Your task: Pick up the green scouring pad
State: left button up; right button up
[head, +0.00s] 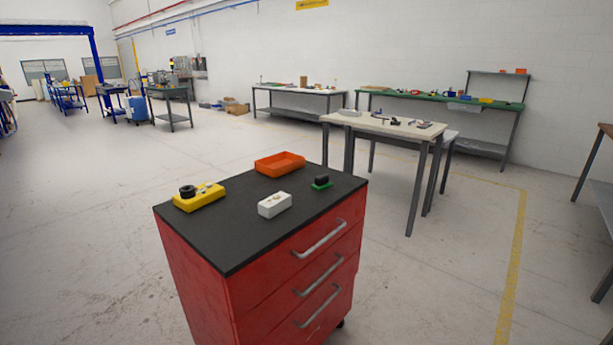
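Neither of my grippers is in the head view.
The black cabinet top (240,240) also bears an orange tray (280,164), a white box (274,205) and a yellow block (199,197) with a black round part. Its front left area is bare. A table (385,127) stands behind at the right. Open floor surrounds the cabinet.

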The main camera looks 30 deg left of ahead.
aim_at(322, 183)
jog(key=i+l+u, duration=0.4)
jog(key=i, duration=0.15)
jog(key=i+l+u, duration=0.8)
jog(key=i+l, duration=0.15)
jog(key=l, duration=0.2)
